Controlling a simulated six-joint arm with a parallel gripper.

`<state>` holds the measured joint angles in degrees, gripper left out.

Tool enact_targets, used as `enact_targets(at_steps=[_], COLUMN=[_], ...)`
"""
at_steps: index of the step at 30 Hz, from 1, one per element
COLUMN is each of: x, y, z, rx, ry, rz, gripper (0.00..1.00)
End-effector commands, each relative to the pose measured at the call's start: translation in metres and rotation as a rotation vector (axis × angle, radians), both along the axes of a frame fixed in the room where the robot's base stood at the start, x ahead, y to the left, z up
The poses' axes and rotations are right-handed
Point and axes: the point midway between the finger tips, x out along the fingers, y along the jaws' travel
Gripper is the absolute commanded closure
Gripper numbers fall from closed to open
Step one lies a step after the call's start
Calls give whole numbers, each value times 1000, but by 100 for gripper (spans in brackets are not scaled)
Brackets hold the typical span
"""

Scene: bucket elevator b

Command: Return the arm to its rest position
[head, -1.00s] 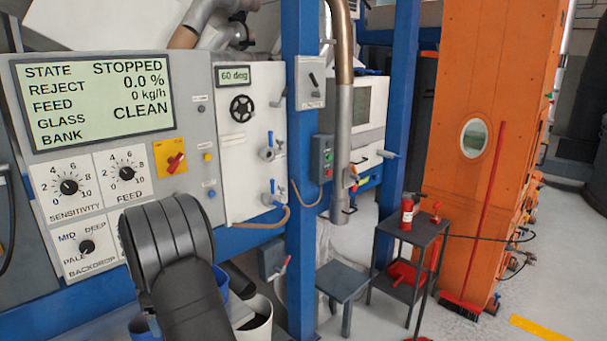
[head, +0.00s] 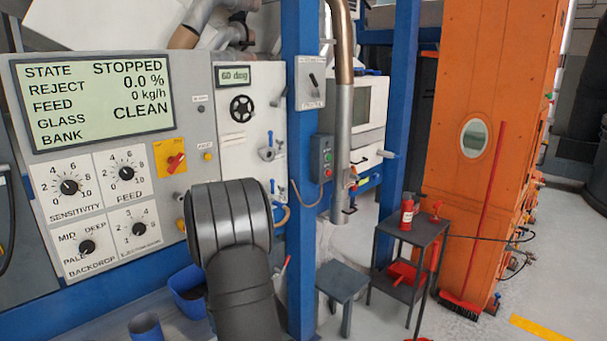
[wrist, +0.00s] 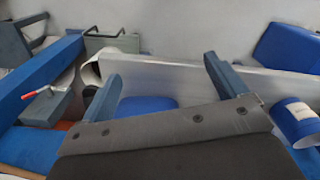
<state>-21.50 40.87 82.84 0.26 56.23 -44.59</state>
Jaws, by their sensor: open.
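My arm (head: 232,240) stands in front of the control panel in the head view, its dark rounded link covering part of the panel's lower right. My gripper is hidden behind it in that view. In the wrist view my gripper (wrist: 161,68) is open, its two blue-grey fingers well apart with nothing between them. Beyond the fingers lie a pale metal edge (wrist: 180,75) and a blue surface. No finger clearly touches anything.
A control panel (head: 200,110) reads STOPPED. A blue bin (head: 187,290) and a blue cup (head: 145,327) are left of my arm.

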Motion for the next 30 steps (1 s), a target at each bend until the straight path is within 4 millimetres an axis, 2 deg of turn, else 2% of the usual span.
enact_targets(at_steps=[3,24,28,30], x=[2,9,26,40], y=[-23,-148,-166,-167], z=[-12,-74,-83,-83], rx=[-1,-4,-4,-2], ry=[2,4,2,0], rz=[-112,-808,-929,-950], gripper=[10,10,10,10])
